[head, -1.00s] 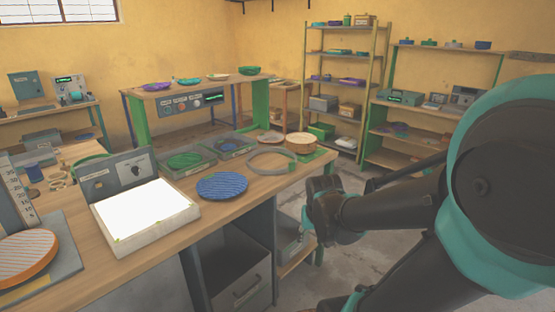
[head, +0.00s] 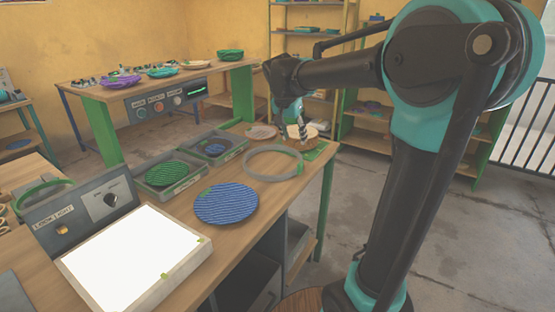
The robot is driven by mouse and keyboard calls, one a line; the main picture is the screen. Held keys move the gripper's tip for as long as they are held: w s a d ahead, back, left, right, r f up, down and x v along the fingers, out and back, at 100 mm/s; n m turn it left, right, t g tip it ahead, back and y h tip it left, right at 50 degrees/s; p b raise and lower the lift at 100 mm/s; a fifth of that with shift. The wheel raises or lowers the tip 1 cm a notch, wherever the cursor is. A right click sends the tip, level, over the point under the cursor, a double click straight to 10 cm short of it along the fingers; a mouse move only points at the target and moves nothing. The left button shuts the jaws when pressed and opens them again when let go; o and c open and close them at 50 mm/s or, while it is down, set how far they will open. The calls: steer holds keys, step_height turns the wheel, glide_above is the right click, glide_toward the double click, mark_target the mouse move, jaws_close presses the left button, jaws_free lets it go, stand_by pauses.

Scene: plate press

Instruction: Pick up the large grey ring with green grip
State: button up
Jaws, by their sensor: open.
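The large grey ring (head: 249,170) lies flat on the wooden workbench, with a small green grip at its right side. My gripper (head: 302,133) hangs from the arm above the far right corner, over or just in front of that disc. It is open and holds nothing that I can see. It is apart from the ring, behind and to the right of it. The fingertips are small in the picture, so their exact height is unclear.
A blue striped disc (head: 226,204) lies in front of the ring. Trays with a green disc (head: 166,175) and a blue disc (head: 214,149) stand to its left. A bright light box (head: 135,262) fills the front left. A brown disc (head: 261,132) lies behind the ring.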

mark_target(299, 165)
steer(key=x, duration=1.2)
steer(key=shift+w+a+r, duration=0.1)
steer(key=shift+w, duration=0.1)
steer(key=shift+x, duration=2.7)
steer(key=shift+w+a, duration=0.1)
jaws_close()
